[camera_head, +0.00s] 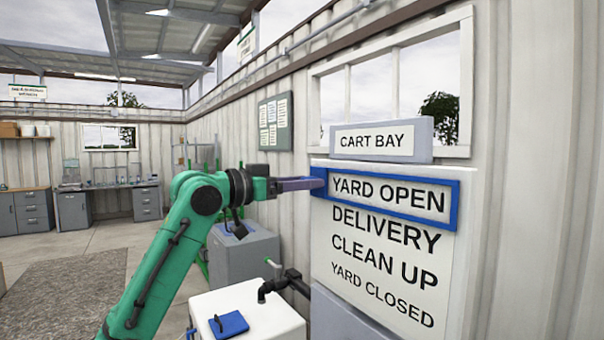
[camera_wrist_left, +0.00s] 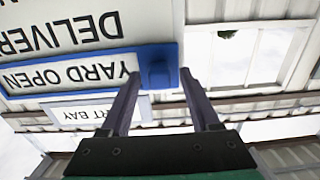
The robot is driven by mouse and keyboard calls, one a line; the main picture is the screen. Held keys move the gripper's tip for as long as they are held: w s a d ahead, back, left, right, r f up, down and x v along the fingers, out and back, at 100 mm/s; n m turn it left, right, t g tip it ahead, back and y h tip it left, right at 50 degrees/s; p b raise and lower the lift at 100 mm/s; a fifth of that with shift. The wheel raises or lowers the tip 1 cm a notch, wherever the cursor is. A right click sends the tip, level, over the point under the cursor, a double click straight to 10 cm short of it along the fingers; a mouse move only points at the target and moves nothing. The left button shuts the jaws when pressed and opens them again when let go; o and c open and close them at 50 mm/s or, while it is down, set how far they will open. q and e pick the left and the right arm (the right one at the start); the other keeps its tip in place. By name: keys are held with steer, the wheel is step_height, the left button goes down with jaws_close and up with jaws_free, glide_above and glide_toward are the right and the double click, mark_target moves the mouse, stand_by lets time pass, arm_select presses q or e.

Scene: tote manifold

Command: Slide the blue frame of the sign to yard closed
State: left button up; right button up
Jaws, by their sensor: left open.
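The white sign (camera_head: 334,265) on the wall lists YARD OPEN, DELIVERY, CLEAN UP and YARD CLOSED from top to bottom. The blue frame (camera_head: 385,212) surrounds the top line, YARD OPEN. A blue tab (camera_head: 319,182) sticks out at the frame's left end. My left gripper (camera_head: 309,184) points right at this tab. In the left wrist view the sign is upside down, and the open fingers (camera_wrist_left: 159,78) stand on either side of the blue tab (camera_wrist_left: 158,66), with gaps visible beside it. My right gripper is not in view.
A grey CART BAY plate (camera_head: 380,140) sits just above the sign, below a window. A white box with a blue pad (camera_head: 229,324) and a black pipe (camera_head: 287,282) stand below my left arm. A grey cabinet (camera_head: 243,256) is behind it. Open floor lies to the left.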

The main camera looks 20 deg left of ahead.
arm_select(q)
steer(key=shift+c, duration=0.3)
jaws_close()
stand_by(1.1)
